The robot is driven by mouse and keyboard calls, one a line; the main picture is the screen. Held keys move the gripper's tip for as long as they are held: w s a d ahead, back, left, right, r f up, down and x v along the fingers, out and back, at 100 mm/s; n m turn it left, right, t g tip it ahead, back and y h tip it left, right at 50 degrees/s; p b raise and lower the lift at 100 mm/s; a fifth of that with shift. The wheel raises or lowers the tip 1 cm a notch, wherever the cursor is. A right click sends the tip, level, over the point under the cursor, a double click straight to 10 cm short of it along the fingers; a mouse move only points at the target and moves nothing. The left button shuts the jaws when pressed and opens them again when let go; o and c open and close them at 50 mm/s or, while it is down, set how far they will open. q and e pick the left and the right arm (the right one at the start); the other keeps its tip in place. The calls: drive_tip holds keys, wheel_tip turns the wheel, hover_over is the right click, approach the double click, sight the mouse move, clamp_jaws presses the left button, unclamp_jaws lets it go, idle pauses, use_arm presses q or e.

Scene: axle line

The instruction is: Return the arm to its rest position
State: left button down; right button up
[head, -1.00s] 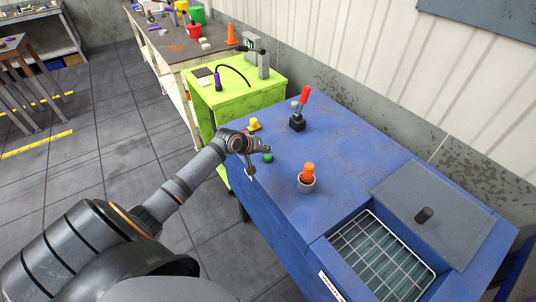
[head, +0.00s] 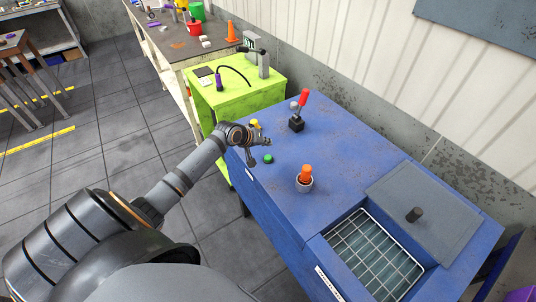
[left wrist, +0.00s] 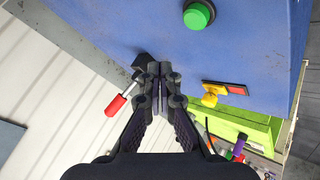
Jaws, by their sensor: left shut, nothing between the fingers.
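My left gripper (head: 258,151) is above the far left part of the blue machine top, near the green button (head: 268,158). In the left wrist view the fingers of my left gripper (left wrist: 160,88) are closed together with nothing between them. The green button (left wrist: 198,14) shows there at the top, apart from the fingers. A lever with a red handle (head: 303,98) stands on a black base farther back. My right gripper is not in the frames.
The blue machine (head: 340,130) has an orange knob (head: 305,172), a wire-grid basin (head: 375,250) and a grey lid (head: 424,212). A yellow knob (left wrist: 210,99) sits near its edge. A lime-green cabinet (head: 240,92) stands beyond. Open floor (head: 100,130) lies to the left.

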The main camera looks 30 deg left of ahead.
use_arm(q)
drive_tip(key=shift+f, duration=0.1)
idle(0.6)
drive_tip(key=s+d+f+m, duration=0.1)
drive_tip(key=s+d, duration=0.1)
drive_tip(key=s+d+f+m+g, duration=0.1)
drive_tip(key=s+d, duration=0.1)
drive_tip(key=s+d+f, duration=0.1)
drive_tip(key=s+d, duration=0.1)
drive_tip(key=shift+d+f+m+g, duration=0.3)
drive_tip(key=shift+d+f+m, duration=0.05)
drive_tip(key=shift+m, duration=0.05)
drive_tip(key=s+d+r+m+g+y, duration=0.1)
drive_tip(key=s+d+r+m+g, duration=0.15)
drive_tip(key=s, duration=0.85)
drive_tip(key=s+d+r+m+g+y, duration=0.1)
drive_tip(key=s+d+m+y, duration=0.2)
drive_tip(key=s, duration=0.8)
drive_tip(key=s+a+f+g+h+b, duration=0.1)
drive_tip(key=s+f+b, duration=0.1)
drive_tip(key=f, duration=1.4)
drive_tip(key=s+a+f+g+b, duration=0.1)
drive_tip(key=f+b, duration=0.1)
drive_tip(key=f, duration=1.5)
drive_tip(key=s+f+n+b, duration=0.1)
drive_tip(key=s+f+b, duration=0.1)
drive_tip(key=s+f, duration=1.4)
drive_tip(key=shift+s+a+f+g, duration=0.25)
drive_tip(key=shift+s+a+g, duration=0.15)
drive_tip(key=shift+s, duration=0.45)
